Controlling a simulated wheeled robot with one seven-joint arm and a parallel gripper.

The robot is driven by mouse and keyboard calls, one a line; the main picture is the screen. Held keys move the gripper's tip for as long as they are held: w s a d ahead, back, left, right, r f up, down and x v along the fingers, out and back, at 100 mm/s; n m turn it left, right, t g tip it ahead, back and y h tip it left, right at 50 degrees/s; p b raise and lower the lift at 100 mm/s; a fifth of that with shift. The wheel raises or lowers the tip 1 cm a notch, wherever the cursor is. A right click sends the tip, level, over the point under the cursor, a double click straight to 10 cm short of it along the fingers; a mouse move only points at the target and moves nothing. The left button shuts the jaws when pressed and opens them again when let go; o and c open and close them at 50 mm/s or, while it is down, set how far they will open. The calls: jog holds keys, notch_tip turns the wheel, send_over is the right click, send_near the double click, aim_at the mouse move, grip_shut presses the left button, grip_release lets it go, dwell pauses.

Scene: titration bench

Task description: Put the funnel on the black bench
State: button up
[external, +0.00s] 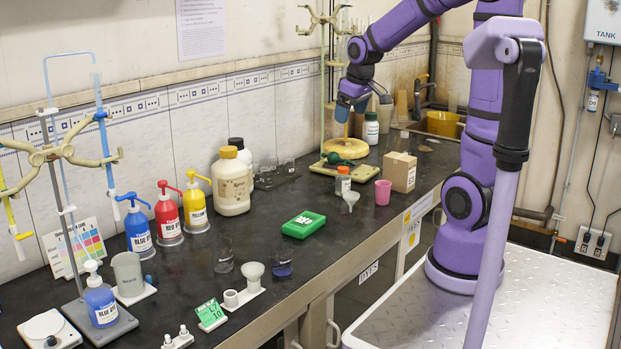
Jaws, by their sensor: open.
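A white funnel-shaped piece (254,271) with a wide round top sits upright on a small white stand (243,297) near the bench's front edge. A second, smaller pale grey funnel (350,198) is farther back, beside an orange-capped bottle; I cannot tell what holds it up. The black bench (330,258) runs from lower left to upper right. My gripper (349,108) is open, pointing down over the back of the bench, by the burette stand and well away from both funnels. Its fingers are small here, and I see nothing held in them.
A green box (304,225), a pink cup (383,190) and a cardboard box (398,172) stand along the middle and front. Blue, red and yellow dispensing bottles (167,210) line the wall. Bare bench lies to the right of the green box.

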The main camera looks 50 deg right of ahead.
jog(key=s+a+r+t, duration=0.1)
jog(key=s+a+r, duration=0.2)
jog(key=s, duration=0.6)
jog(key=s+a+r+t+y, duration=0.1)
jog(key=s+a+r, duration=0.2)
jog(key=s+a, duration=0.4)
jog(key=s, duration=0.3)
jog(key=shift+s+a+r, duration=0.15)
jog(key=shift+s, duration=0.15)
jog(key=shift+o, duration=0.5)
jog(key=shift+s+a, duration=0.1)
jog(key=shift+s, duration=0.35)
jog(key=shift+w, duration=0.1)
